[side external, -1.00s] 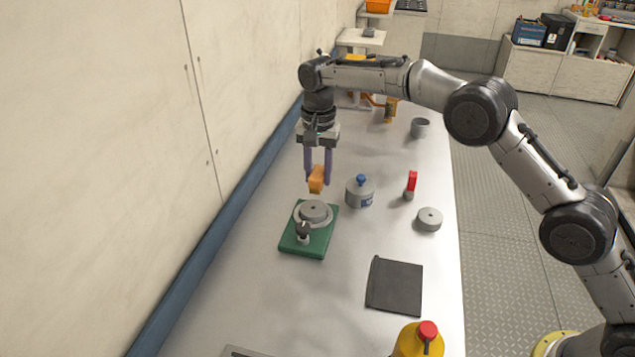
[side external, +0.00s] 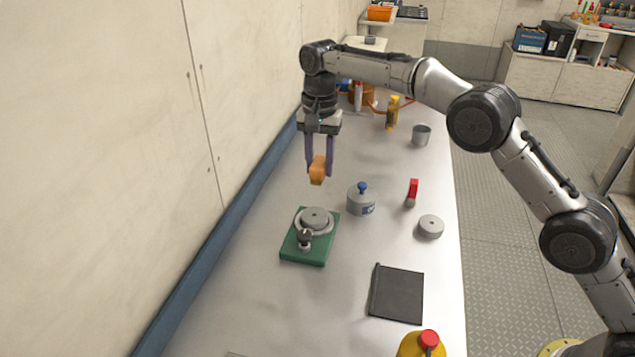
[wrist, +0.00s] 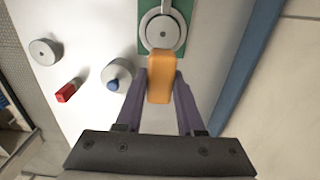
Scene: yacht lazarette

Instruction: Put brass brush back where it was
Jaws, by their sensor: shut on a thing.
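The brass brush, seen as an orange-brown block (side external: 317,172), is held between the purple fingers of my gripper (side external: 319,163). Its bristles cannot be made out. In the wrist view the brush (wrist: 160,82) sits between the fingertips of my gripper (wrist: 160,76). The gripper is shut on it and holds it in the air above the bench, apart from everything below. In the side view it hangs behind the green base (side external: 293,251) with a round grey fitting (side external: 316,217) on top.
A grey pot with a blue knob (side external: 361,202), a red-handled item (side external: 412,190), a grey disc (side external: 430,227) and a dark flat pad (side external: 396,295) lie to the right. A wall (side external: 120,170) runs along the left.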

